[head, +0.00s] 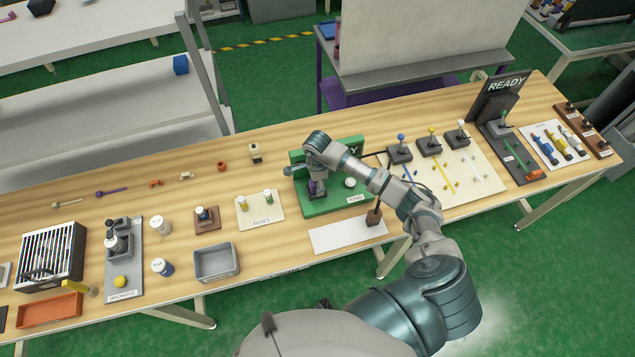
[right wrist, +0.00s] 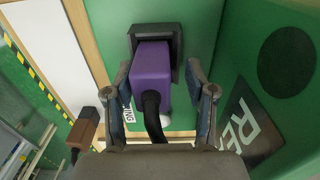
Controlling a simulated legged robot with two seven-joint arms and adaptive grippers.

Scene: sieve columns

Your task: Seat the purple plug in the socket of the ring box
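The green ring box (head: 345,203) stands on the bench near the middle of the head view, with a white knob on it. The purple plug (right wrist: 151,72) shows in the right wrist view, a black cable trailing from its near end. Its far end meets the dark frame of the socket (right wrist: 176,42); how deep it sits I cannot tell. In the head view the purple plug (head: 317,188) is partly hidden under my right gripper (head: 315,184). My right gripper's fingers stand either side of the plug, with a visible gap on the right. My left gripper is not in view.
A fuse board (head: 259,209) lies to the left, and a lever board (head: 470,185) to the right. A grey bin (head: 216,263) stands at the front left.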

